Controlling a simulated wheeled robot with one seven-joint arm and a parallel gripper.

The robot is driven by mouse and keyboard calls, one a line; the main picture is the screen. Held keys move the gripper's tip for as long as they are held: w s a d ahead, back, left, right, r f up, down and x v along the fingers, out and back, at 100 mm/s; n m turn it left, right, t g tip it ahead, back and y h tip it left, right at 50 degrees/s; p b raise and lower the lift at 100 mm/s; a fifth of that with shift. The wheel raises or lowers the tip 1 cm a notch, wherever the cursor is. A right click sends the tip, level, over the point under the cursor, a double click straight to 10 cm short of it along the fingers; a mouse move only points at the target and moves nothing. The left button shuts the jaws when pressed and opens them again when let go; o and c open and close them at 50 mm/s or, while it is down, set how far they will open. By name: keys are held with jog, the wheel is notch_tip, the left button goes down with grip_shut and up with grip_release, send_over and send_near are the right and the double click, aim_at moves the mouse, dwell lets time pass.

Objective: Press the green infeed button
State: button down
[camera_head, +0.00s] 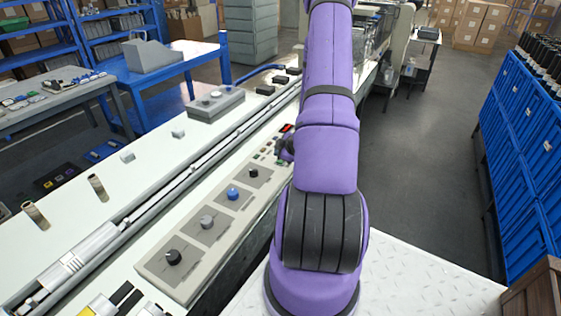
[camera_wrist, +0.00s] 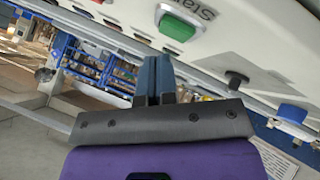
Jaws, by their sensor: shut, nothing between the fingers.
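A green square button (camera_wrist: 178,27) in a pale frame sits on the white panel at the top of the wrist view. Part of a label beginning "Star" is printed beside it; no label reading infeed is legible. My gripper (camera_wrist: 155,62) is shut and empty, its fingers together below and a little left of this button in the picture. I see no clear contact. In the head view the long control panel (camera_head: 189,257) runs left of my purple arm, with small buttons at its far end. My arm hides the fingertips and part of that end.
The panel carries black knobs (camera_head: 173,257), a grey knob (camera_head: 207,221) and a blue knob (camera_head: 233,194). A grey box (camera_head: 216,103) stands on the machine's far side. Blue crates (camera_head: 520,150) line the right; the floor (camera_head: 425,150) between is clear.

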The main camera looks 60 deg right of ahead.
jog(key=shift+f, duration=0.1)
dwell(0.7)
jog(key=shift+f, duration=0.3)
